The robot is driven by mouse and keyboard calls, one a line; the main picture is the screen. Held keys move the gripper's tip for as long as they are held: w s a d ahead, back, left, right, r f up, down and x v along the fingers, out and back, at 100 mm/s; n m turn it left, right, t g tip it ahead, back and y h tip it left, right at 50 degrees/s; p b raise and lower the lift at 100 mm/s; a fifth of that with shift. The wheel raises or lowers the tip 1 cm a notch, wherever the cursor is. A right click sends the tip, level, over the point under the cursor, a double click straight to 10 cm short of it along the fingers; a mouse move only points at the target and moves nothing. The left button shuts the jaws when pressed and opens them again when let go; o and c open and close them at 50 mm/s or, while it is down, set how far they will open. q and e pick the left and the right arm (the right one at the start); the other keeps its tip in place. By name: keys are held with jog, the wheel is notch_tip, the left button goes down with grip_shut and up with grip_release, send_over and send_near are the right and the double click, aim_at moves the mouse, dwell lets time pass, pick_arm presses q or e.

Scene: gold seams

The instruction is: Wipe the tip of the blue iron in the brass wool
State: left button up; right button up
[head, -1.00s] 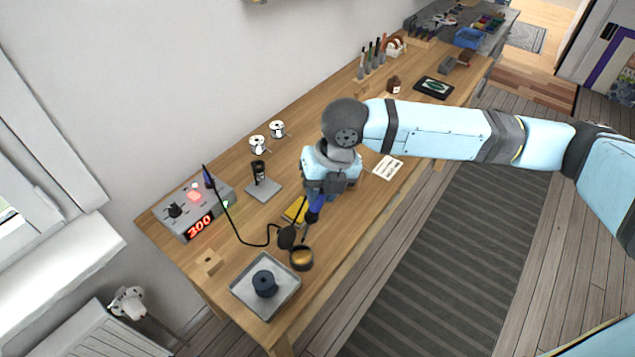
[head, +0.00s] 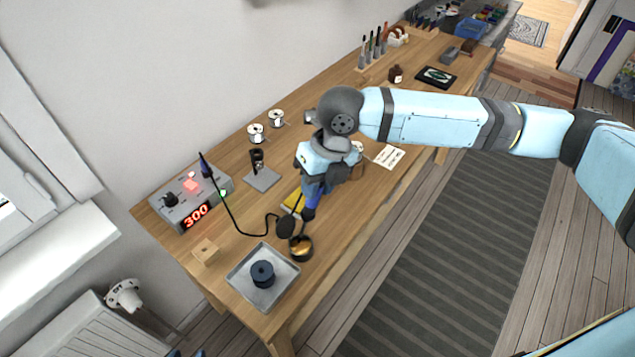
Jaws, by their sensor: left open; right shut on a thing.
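My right gripper (head: 316,186) is shut on the blue iron (head: 309,212), above the front part of the bench. The iron's handle points down toward the small dark pot of brass wool (head: 302,252), whose gold wool shows in its top. The iron's lower end is at the pot's far rim in the picture; I cannot tell if the tip touches the wool. A dark round piece (head: 286,228) sits just left of the iron. Only small dark bits of my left gripper (head: 186,354) show at the bottom edge, away from the bench things.
A grey station (head: 185,197) reading 300 stands at the left, with a black cable looping toward the iron. A metal tray (head: 245,282) with a dark spool (head: 262,272) lies left of the pot. A yellow pad (head: 291,203) lies behind it. The bench's front right edge is close.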

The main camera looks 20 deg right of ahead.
aim_at(318, 200)
dwell(0.3)
jog(key=shift+f, duration=0.65)
jog(key=shift+x, duration=0.8)
jog(key=shift+d+f, duration=0.15)
jog(key=shift+d, duration=0.05)
jog(key=shift+f, duration=0.65)
dwell(0.9)
jog(key=shift+p, duration=0.35)
dwell(1.2)
